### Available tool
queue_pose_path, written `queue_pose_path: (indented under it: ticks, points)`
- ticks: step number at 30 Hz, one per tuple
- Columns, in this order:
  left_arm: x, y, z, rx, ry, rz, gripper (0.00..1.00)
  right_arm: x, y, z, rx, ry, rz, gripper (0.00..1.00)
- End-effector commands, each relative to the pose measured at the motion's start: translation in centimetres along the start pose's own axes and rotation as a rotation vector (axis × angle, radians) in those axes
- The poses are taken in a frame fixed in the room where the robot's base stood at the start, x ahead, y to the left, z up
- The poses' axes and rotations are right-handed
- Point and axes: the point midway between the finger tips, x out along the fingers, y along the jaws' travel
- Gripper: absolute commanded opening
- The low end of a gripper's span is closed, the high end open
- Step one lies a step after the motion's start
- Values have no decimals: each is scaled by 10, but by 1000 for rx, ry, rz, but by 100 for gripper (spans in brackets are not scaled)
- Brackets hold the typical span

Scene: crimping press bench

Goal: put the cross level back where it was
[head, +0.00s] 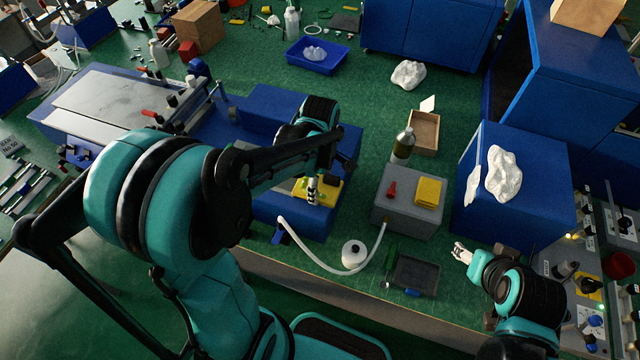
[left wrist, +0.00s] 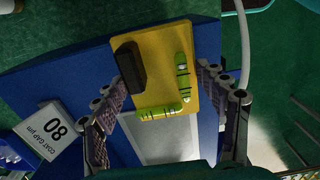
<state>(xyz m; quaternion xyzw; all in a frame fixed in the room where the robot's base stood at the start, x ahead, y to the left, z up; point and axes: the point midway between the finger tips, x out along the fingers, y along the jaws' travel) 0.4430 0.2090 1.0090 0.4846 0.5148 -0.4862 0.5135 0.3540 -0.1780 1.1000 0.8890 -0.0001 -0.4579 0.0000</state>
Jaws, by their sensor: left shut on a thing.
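The cross level is a yellow plate with two green vials at right angles and a black block. In the left wrist view the cross level (left wrist: 155,75) lies between the fingers of my left gripper (left wrist: 168,88), which is shut on it. In the head view the level (head: 328,190) shows over the front blue block (head: 300,222), partly hidden by my left gripper (head: 312,186). I cannot tell whether it touches the surface below. My right gripper (head: 462,253) is at the lower right, away from the level; its finger gap is unclear.
A grey box (head: 408,218) with a yellow pad and red item stands right of the blue block. A pale hose loops past a white round bottle (head: 353,254). A dark tray (head: 416,272) lies in front.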

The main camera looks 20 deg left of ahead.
Motion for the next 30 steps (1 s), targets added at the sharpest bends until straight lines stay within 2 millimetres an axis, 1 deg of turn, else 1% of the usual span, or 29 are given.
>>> queue_pose_path:
  ticks: [4, 11, 12, 13, 14, 25, 28, 30]
  points:
    - [-1, 0, 0, 0, 0, 0, 15, 0, 0, 0, 0, 0, 0, 55]
    - [7, 0, 0, 0, 0, 0, 15, 5, 0, 4, 0, 0, 0, 55]
    - [6, 0, 0, 0, 0, 0, 80, 4, 0, 3, 0, 0, 0, 55]
    - [6, 0, 0, 0, 0, 0, 88, 4, 0, 3, 0, 0, 0, 55]
    - [6, 0, 0, 0, 0, 0, 93, 4, 0, 3, 0, 0, 0, 55]
    - [3, 0, 0, 0, 0, 0, 93, 2, 0, 1, 0, 0, 0, 55]
    - [-7, 0, 0, 0, 0, 0, 93, -4, 0, -3, 0, 0, 0, 55]
    - [-19, 0, 0, 0, 0, 0, 93, -6, 0, -5, 0, 0, 0, 55]
